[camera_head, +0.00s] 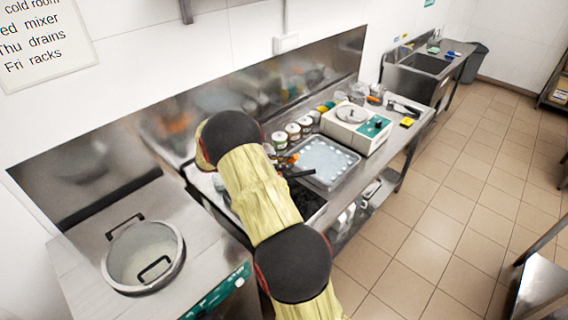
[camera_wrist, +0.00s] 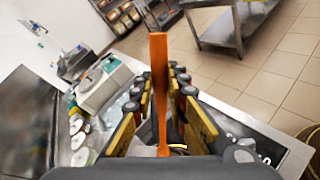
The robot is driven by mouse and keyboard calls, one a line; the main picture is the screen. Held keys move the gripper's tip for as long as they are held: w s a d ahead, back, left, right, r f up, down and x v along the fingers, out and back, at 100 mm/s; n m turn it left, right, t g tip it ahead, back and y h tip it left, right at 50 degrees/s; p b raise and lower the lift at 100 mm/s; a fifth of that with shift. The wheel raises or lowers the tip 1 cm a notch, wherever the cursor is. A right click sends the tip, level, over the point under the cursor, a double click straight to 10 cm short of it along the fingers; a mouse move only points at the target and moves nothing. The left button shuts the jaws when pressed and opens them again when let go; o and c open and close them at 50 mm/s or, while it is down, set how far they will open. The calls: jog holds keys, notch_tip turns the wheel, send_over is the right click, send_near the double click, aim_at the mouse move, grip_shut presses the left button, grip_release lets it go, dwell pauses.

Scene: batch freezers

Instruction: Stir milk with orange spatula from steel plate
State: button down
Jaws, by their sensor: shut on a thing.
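My gripper (camera_wrist: 160,98) is shut on the orange spatula (camera_wrist: 158,62), which stands up between the yellow-padded fingers in the wrist view. In the head view my arm covers much of the gripper, and a bit of orange shows beside dark fingers (camera_head: 287,158) above the counter. A round steel pot (camera_head: 178,277) with two dark handles sits at the lower left of the head view. It looks whitish inside; I cannot tell whether this is milk or a lid. I cannot make out the steel plate.
A shallow tray with pale round marks (camera_head: 325,160) lies right of the gripper. Several jars (camera_head: 292,132) stand behind it. A white appliance (camera_head: 355,128) stands farther right on the counter. A sink (camera_head: 430,64) is at the back.

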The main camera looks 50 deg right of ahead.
jog(key=shift+r, duration=0.1)
notch_tip(320, 180, up, 5)
jog(key=p, duration=0.2)
jog(key=shift+p, duration=0.4)
jog(key=shift+s, duration=0.1)
dwell(0.5)
